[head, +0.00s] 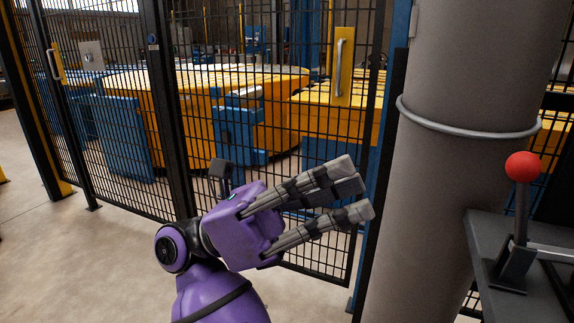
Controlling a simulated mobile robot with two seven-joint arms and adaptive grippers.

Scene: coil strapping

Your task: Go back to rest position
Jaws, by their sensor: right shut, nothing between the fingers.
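My right gripper (358,190) is in the middle of the head view, on my purple arm coming up from the bottom. Its grey fingers point right, toward the grey column. They are shut and hold nothing. In the picture the gripper is in front of the mesh fence and left of the column, with no visible contact with either. My left gripper is not in view.
A thick grey column (455,180) with a metal ring stands right of the gripper. A lever with a red knob (523,168) stands on a grey bracket at the far right. A black mesh fence (172,120) with a yellow handle plate (343,65) encloses yellow and blue machinery (280,115). Concrete floor at lower left is clear.

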